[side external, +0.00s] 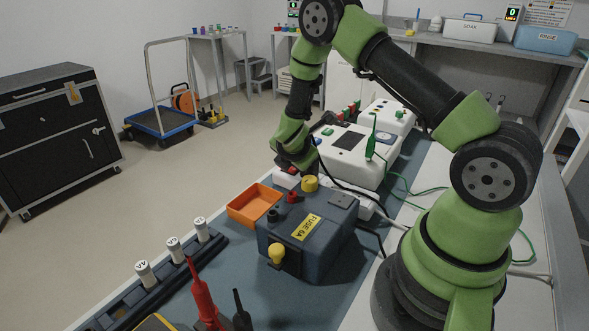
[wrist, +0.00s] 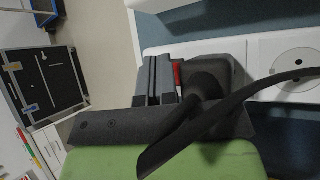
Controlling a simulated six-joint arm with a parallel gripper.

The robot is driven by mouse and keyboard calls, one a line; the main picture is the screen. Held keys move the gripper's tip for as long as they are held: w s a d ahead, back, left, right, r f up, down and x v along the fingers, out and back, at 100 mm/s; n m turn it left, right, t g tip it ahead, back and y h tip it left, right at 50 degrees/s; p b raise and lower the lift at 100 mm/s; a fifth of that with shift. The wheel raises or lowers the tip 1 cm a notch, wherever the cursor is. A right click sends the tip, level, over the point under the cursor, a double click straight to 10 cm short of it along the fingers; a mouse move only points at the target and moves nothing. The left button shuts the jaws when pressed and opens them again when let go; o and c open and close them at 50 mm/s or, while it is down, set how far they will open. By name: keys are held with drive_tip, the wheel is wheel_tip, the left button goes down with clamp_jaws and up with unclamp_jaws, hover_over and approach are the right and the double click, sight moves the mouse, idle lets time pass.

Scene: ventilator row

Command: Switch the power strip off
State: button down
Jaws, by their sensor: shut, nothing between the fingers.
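The white power strip (side external: 365,207) lies behind the dark fuse box in the side view, which hides its middle. In the wrist view the strip (wrist: 262,50) runs to the right, with a round socket (wrist: 298,88) and a black plug (wrist: 208,84) with its cable. A small red part, seemingly the switch (wrist: 178,76), shows right beside my fingers; it also shows in the side view (side external: 292,171). My gripper (wrist: 153,80) is shut and empty, pointing down at the strip's far end. I cannot tell whether it touches the switch.
The dark fuse box (side external: 284,238), with yellow and red knobs, stands in front of the strip. An orange tray (side external: 254,204) lies to its left. A white ventilator unit (side external: 345,155) with green cables stands behind. A black rack (side external: 140,295) with white fuses is at the front left.

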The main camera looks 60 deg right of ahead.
drive_tip(key=shift+s+f, duration=0.2)
drive_tip(key=shift+f, duration=0.3)
drive_tip(key=shift+r, duration=0.7)
drive_tip(key=shift+w+r, duration=0.1)
drive_tip(key=shift+r, duration=0.1)
drive_tip(key=shift+w+r, duration=0.15)
drive_tip(key=shift+r, duration=1.05)
drive_tip(key=shift+w+r, duration=0.15)
drive_tip(key=shift+r, duration=1.05)
